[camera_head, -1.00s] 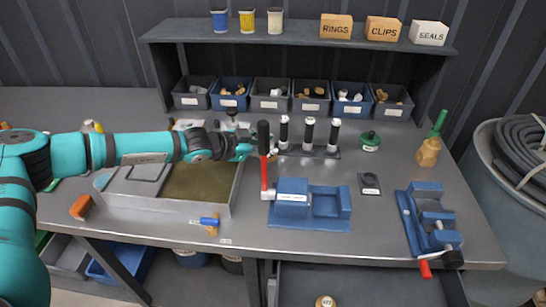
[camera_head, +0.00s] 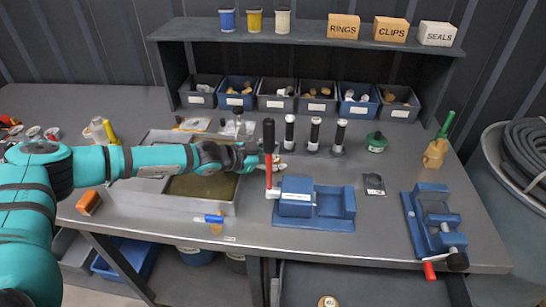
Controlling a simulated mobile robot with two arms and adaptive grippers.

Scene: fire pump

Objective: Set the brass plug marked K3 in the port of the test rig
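My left arm reaches in from the left over a grey tray (camera_head: 150,205). Its gripper (camera_head: 268,162) is at a black-and-red upright lever (camera_head: 269,150) behind the blue block fixture (camera_head: 312,205). The fingers are small and partly hidden, so I cannot tell whether they are open or touch the lever. A round tan piece (camera_head: 328,301) with a dark mark shows at the bottom edge, cut off; its mark is not legible. I cannot make out a plug marked K3, nor tell which fixture is the test rig. My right gripper is not in view.
A blue vise (camera_head: 432,225) with a red handle stands at the right. Labelled boxes stand on the shelf (camera_head: 300,33), with several small bins (camera_head: 318,97) below. Black-and-white posts (camera_head: 314,135) stand behind the blue fixture.

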